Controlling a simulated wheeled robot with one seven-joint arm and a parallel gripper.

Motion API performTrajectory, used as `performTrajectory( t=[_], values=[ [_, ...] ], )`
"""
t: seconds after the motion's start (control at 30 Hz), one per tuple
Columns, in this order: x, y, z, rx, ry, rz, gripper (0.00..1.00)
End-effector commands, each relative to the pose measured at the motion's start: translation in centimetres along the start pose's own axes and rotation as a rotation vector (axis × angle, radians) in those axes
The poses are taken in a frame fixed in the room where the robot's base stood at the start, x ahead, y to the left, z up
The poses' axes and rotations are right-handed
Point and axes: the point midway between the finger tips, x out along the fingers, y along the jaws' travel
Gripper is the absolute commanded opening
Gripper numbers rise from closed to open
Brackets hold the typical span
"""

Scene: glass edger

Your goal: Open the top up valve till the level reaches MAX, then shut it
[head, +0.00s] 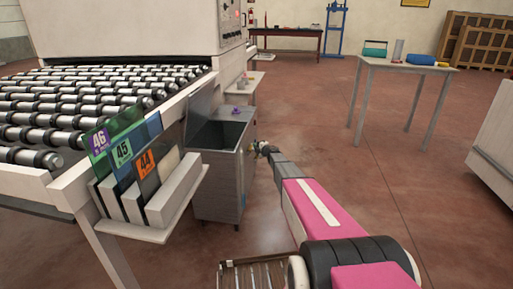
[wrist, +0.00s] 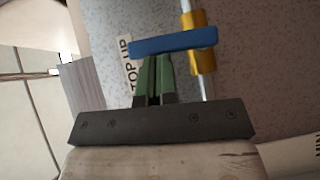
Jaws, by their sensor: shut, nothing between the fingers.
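In the wrist view, the top up valve has a blue lever (wrist: 172,42) and a brass body (wrist: 203,62) on a thin metal pipe (wrist: 207,88). The lever lies across the pipe. A "TOP UP" label (wrist: 128,66) is on the speckled grey wall behind. My gripper (wrist: 153,60) is shut and empty, its green fingertips at the lever's edge, partly covered by it; contact is unclear. In the head view, my gripper (head: 262,148) is at the right side of the grey tank (head: 218,185); the valve is too small to make out. A cropped "MIN" mark (wrist: 315,146) shows; the liquid level does not.
The tank's lid (head: 200,105) stands open. Left are a roller conveyor (head: 60,115) and a rack (head: 150,232) of numbered glass panes. A slatted crate (head: 255,272) is below my arm. A table (head: 405,65) stands back right. The floor right of the tank is clear.

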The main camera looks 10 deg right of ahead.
Motion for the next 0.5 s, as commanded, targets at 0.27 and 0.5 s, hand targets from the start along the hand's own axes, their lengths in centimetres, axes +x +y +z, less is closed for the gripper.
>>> performTrajectory(
  t=[0.27, 0.5],
  values=[
    [0.17, 0.41, 0.14, 0.018, 0.0, -0.017, 0.0],
    [0.81, 0.87, 0.75, 0.017, 0.001, -0.016, 0.0]
  ],
)
